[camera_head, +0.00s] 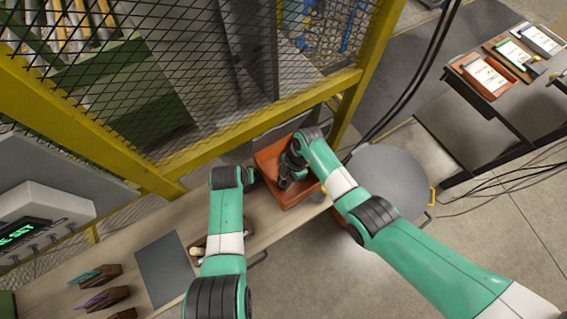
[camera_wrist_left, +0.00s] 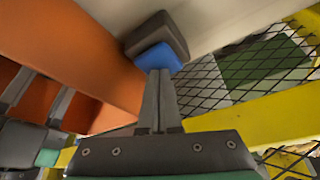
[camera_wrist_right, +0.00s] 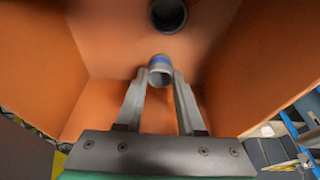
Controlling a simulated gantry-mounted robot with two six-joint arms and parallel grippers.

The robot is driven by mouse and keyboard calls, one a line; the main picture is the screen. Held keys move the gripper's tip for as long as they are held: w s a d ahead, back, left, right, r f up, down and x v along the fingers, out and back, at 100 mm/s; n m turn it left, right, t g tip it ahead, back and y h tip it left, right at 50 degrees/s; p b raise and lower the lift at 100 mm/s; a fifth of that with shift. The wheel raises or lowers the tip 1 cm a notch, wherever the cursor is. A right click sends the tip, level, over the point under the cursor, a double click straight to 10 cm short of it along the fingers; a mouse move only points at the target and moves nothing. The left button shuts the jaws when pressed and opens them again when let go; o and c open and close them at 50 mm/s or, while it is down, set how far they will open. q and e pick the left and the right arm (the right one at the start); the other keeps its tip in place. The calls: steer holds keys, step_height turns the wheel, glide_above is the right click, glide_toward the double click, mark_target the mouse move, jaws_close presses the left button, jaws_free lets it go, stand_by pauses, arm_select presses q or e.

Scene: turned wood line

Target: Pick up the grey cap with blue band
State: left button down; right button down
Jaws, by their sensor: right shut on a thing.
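My right gripper (camera_wrist_right: 160,90) reaches down into an orange bin (camera_head: 267,158). Its fingers are shut on a small round grey cap with a blue band (camera_wrist_right: 160,67), held between the fingertips, its hollow end showing. Another round dark grey piece (camera_wrist_right: 167,14) is beyond it in the bin. In the head view the right gripper (camera_head: 284,181) shows inside the bin, its cap too small to make out. My left gripper (camera_wrist_left: 158,80) is outside the bin by its wall, fingers together. A grey and blue block-like piece (camera_wrist_left: 155,52) is at its fingertips; I cannot tell whether they touch.
A yellow-framed mesh fence (camera_head: 330,88) stands close behind the bin. The bench holds a grey mat (camera_head: 165,272) and several small brown wooden holders (camera_head: 102,298) at left. A round grey stool (camera_head: 388,180) stands right of the bin.

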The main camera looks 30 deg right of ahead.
step_height(320, 180, up, 10)
stand_by(0.5)
